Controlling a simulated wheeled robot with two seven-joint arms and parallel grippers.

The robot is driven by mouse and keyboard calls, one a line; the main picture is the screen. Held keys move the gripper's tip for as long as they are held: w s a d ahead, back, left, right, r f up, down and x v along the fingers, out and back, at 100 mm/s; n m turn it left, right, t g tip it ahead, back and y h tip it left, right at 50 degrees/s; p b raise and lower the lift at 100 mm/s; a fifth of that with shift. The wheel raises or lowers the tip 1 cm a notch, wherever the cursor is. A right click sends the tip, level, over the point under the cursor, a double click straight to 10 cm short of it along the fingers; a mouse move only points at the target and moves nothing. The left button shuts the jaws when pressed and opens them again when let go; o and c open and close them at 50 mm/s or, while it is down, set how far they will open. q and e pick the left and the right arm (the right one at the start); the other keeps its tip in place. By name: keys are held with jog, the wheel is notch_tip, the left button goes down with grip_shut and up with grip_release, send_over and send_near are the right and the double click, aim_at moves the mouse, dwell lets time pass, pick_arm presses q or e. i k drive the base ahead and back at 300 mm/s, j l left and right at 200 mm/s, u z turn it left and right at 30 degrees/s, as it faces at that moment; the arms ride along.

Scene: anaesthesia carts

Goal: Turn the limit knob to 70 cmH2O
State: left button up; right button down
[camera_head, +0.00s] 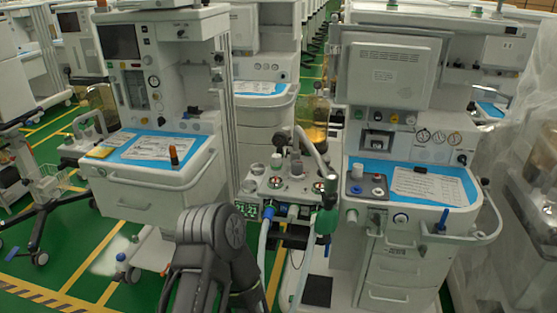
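A breathing-circuit block (262,187) stands between two anaesthesia carts in the middle of the view. Its top carries small gauges and several knobs, including a pale upright knob (276,162) and a dark-topped knob (296,167). I cannot tell which one is the limit knob, and its scale and setting are too small to read. One dark grey arm of mine (212,240) rises from the bottom, in front of and below the block. No fingertips show on it, and neither of my grippers is visible.
The left cart (150,190) and right cart (400,235) flank the block closely. A curved tube (312,148), a green fitting (326,221) and pale hoses (264,235) stand out around it. A plastic-draped unit (525,150) is at far right. Green floor shows at lower left.

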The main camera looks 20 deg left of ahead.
aim_at(297, 166)
jog(key=i+u, duration=0.2)
jog(key=u, duration=0.15)
jog(key=i+u, duration=0.35)
jog(key=i+l+u, duration=0.1)
jog(key=u, duration=0.25)
